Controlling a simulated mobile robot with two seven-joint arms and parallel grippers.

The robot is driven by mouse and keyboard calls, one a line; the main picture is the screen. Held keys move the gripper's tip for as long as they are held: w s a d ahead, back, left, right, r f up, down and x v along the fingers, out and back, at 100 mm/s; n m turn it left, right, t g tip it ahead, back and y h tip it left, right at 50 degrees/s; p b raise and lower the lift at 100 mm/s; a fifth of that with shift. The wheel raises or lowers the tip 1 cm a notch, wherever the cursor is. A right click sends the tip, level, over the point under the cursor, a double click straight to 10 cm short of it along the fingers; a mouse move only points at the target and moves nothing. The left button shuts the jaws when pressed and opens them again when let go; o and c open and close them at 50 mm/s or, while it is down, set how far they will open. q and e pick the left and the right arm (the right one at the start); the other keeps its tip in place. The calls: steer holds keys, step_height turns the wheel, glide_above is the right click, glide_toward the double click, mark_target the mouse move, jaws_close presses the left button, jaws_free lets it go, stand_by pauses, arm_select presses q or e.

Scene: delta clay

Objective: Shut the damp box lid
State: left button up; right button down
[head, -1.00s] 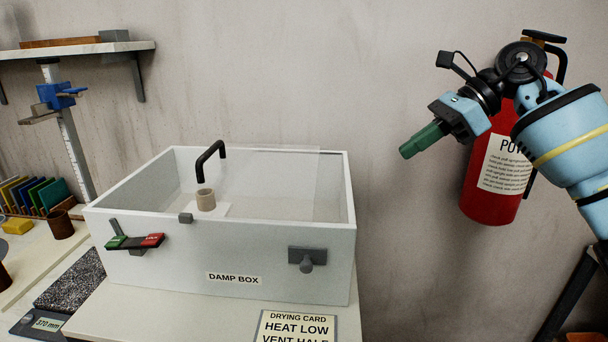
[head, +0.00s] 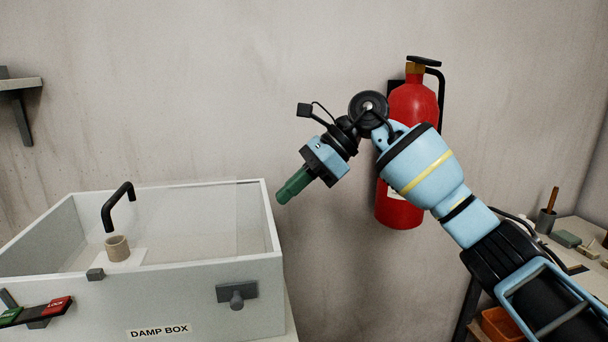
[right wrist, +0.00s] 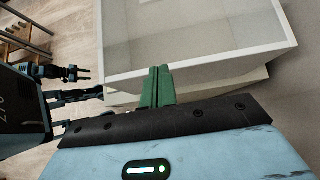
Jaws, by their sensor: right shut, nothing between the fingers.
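The damp box (head: 205,305) is a white open-topped case at the lower left of the head view, its left end cut off. A clear panel (head: 205,215) with a black bent handle (head: 118,205) shows at its top; how far the panel covers the opening is hard to tell. A small tan cup (head: 117,248) is seen inside. My right gripper (head: 282,198), with green fingers, is shut and empty, in the air near the box's right back corner. In the right wrist view its fingers (right wrist: 157,85) are together, with the box's white rim (right wrist: 190,68) beyond.
A red fire extinguisher (head: 400,205) hangs on the wall behind my right arm. The box front carries a red-and-green lever (head: 35,312) and a grey knob latch (head: 237,294). A side table (head: 575,235) with small items stands at the right. A shelf (head: 20,84) is at upper left.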

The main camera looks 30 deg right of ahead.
mark_target(154, 224)
steer(key=x, duration=0.3)
steer(key=shift+a+f, duration=0.1)
steer(key=shift+a, duration=0.1)
steer(key=a, duration=0.1)
steer(key=w+a, duration=0.1)
steer(key=a, duration=0.1)
steer(key=shift+p, duration=0.4)
steer(key=shift+w+a, duration=0.1)
steer(key=shift+a, duration=0.4)
arm_select(q)
steer(key=shift+w+r, duration=0.35)
steer(key=shift+r, duration=0.25)
arm_select(e)
steer(key=shift+f, duration=0.1)
arm_select(q)
steer(key=shift+s+a, duration=0.1)
arm_select(e)
steer(key=shift+a, duration=0.1)
